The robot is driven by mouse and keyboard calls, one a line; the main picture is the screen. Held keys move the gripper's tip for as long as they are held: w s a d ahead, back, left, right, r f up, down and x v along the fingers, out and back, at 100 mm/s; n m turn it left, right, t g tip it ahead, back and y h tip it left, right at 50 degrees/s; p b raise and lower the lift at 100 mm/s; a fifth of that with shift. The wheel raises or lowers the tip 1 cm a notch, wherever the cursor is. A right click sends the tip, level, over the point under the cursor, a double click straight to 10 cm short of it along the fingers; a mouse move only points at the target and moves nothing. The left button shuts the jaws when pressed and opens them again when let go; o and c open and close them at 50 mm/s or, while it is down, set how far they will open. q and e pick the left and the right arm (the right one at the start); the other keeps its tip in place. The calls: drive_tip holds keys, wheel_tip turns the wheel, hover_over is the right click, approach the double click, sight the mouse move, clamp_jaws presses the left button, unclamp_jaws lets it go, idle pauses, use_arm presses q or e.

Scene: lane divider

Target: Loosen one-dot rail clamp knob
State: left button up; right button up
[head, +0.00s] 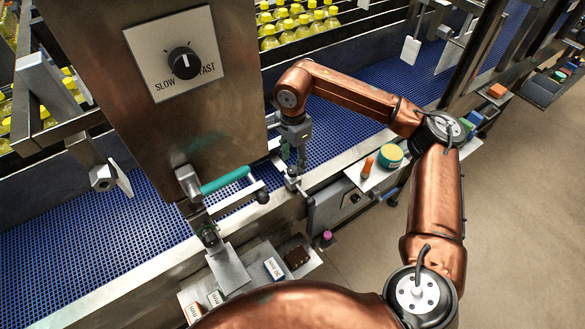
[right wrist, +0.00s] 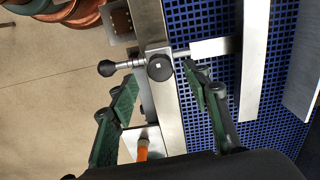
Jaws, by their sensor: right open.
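The one-dot rail clamp knob (right wrist: 160,67) is a round black knob with a small pale mark on top, on the metal rail beside the blue belt. In the right wrist view my open right gripper (right wrist: 160,74) has one green finger on each side of it. A gap shows between the knob and each finger; I cannot tell the height of the fingertips over it. In the head view the right gripper (head: 290,166) points down over the rail, and hides most of the clamp. A lever with a black ball end (right wrist: 106,68) sticks out left of the knob. My left gripper is not in view.
A teal-handled lever (head: 225,180) and a control cabinet with a speed dial (head: 184,63) stand left of the gripper. A shelf to the right holds an orange marker (head: 367,167) and a green-and-yellow round item (head: 391,155). Small boxes lie below the cabinet.

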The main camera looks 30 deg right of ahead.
sight(293, 169)
wheel_tip(293, 169, up, 7)
idle(0.3)
idle(0.4)
